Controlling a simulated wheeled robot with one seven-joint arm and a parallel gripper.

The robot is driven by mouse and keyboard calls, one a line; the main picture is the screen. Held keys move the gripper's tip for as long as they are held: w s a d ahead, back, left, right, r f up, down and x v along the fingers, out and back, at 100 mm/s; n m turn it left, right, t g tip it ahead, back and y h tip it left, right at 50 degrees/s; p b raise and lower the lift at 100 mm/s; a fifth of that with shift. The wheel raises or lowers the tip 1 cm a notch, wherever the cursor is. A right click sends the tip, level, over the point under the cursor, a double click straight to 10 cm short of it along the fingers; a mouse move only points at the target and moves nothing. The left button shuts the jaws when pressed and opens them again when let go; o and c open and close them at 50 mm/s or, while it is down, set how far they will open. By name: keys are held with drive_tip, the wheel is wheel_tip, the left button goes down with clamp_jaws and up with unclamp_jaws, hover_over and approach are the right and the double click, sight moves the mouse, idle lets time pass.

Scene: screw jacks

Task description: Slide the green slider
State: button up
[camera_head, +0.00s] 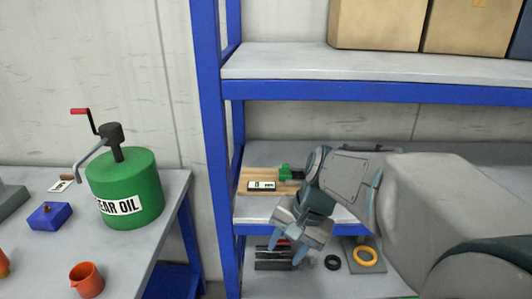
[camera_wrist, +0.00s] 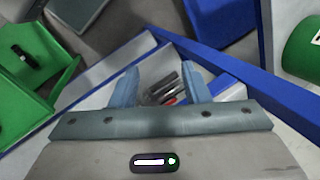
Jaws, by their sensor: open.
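The green slider (camera_head: 285,171) is a small green block at the back of the middle shelf. It sits by a wooden board (camera_head: 258,176) with a black-framed white label (camera_head: 262,186). My gripper (camera_head: 287,249) is in front of the shelf edge, lower than the slider and apart from it, pointing down. Its two pale blue fingers are spread, with nothing held between them in the wrist view (camera_wrist: 160,92). My arm hides what lies to the right of the slider. A green angular part with a black piece (camera_wrist: 30,72) fills the wrist view's left; I cannot tell whether it is the slider.
The blue shelf post (camera_head: 208,130) stands left of the slider, and the upper shelf (camera_head: 400,68) hangs above it. Dark bars (camera_head: 272,262), a black ring (camera_head: 332,262) and a yellow ring (camera_head: 365,256) lie on the lower shelf. A green oil can (camera_head: 125,185) stands on the left table.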

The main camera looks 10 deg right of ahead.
drive_tip(key=w+d+r+m+y+p, duration=0.1)
drive_tip(key=w+d+r+m+y, duration=0.25)
drive_tip(key=w+m, duration=0.3)
drive_tip(key=m+t+y+p, duration=0.35)
drive_tip(key=m+t, duration=0.35)
drive_tip(key=m, duration=0.5)
approach(286, 165)
drive_tip(key=shift+n, duration=0.25)
drive_tip(key=p+x, duration=0.2)
drive_tip(key=x, duration=0.6)
